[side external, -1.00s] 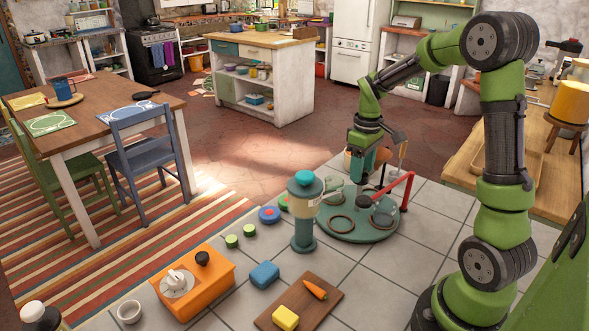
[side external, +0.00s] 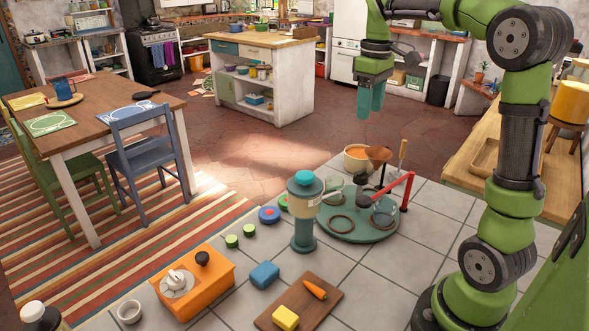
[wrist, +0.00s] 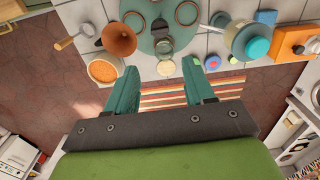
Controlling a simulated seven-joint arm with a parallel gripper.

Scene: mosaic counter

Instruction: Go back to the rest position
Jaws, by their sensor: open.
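My gripper (side external: 370,101) is raised in the air, well above and behind the tiled counter. It points down, open and empty. In the wrist view its two teal fingers (wrist: 164,92) stand apart with nothing between them. Below it on the counter is a round green stand (side external: 352,229) with rings and a red arm (side external: 397,188). It also shows at the top of the wrist view (wrist: 163,14).
An orange box (side external: 207,290), a blue block (side external: 264,275) and a cutting board (side external: 325,310) lie in front. The air around my gripper is free.

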